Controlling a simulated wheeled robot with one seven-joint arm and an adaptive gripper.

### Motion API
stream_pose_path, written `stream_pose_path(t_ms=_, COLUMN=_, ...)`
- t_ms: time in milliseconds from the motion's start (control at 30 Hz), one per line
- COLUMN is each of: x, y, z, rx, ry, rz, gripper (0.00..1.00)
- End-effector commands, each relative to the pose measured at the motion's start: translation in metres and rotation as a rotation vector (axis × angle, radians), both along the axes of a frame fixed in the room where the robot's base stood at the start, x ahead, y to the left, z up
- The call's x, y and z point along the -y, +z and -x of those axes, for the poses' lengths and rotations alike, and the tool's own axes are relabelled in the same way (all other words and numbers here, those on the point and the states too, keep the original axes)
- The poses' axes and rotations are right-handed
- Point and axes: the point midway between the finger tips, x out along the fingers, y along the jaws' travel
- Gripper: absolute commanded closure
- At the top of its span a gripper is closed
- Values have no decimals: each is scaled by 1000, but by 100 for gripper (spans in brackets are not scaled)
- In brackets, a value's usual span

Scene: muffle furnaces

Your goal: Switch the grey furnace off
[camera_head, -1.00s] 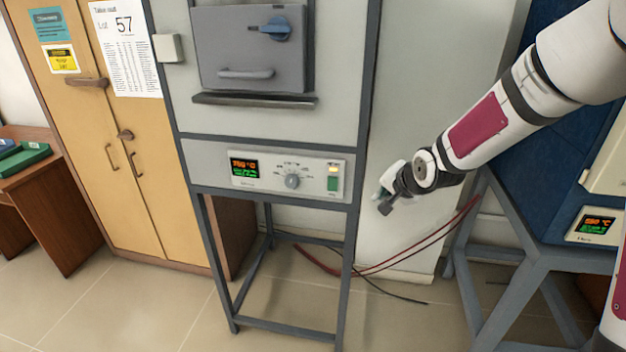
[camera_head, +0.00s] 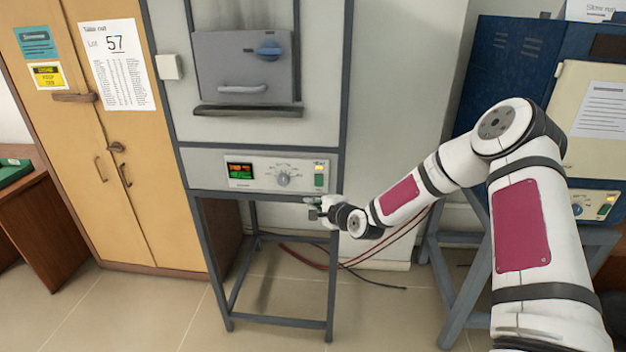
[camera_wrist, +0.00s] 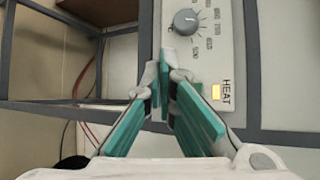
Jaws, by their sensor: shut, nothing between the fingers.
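The grey furnace (camera_head: 262,125) stands on a dark frame in the middle of the head view. Its control panel (camera_head: 250,163) has a lit display (camera_head: 240,171), a round knob (camera_head: 284,179), and a green switch (camera_head: 319,181) under a glowing lamp (camera_head: 319,168). My gripper (camera_head: 312,207) is just below the panel's right end in this view. In the wrist view my gripper (camera_wrist: 164,72) is shut and empty, its fingertips in front of the panel. Contact cannot be told.
A blue furnace (camera_head: 505,75) with its own panel stands at the right. A wooden cabinet (camera_head: 140,190) stands at the left. Frame legs (camera_head: 333,270) and loose cables (camera_head: 305,263) are below the grey furnace.

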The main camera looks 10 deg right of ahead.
Motion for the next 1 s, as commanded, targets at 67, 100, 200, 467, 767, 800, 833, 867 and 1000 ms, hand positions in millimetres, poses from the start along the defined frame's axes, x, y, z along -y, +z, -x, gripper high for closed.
stream_pose_path(t_ms=67, x=0, y=0, z=0, rx=0, ry=0, rz=0, gripper=100)
stream_pose_path(t_ms=100, x=0, y=0, z=0, rx=0, ry=0, rz=0, gripper=100)
stream_pose_path(t_ms=200, x=0, y=0, z=0, rx=-1, ry=1, rz=1, gripper=100)
stream_pose_path(t_ms=467, x=3, y=0, z=-11, rx=0, ry=1, rz=2, gripper=100)
stream_pose_path(t_ms=767, x=15, y=4, z=-49, rx=2, ry=1, rz=3, gripper=100)
stream_pose_path(t_ms=800, x=16, y=4, z=-54, rx=1, ry=1, rz=4, gripper=100)
stream_pose_path(t_ms=833, x=17, y=4, z=-57, rx=1, ry=1, rz=4, gripper=100)
stream_pose_path(t_ms=867, x=18, y=5, z=-61, rx=1, ry=1, rz=4, gripper=100)
stream_pose_path(t_ms=1000, x=24, y=7, z=-73, rx=1, ry=0, rz=2, gripper=100)
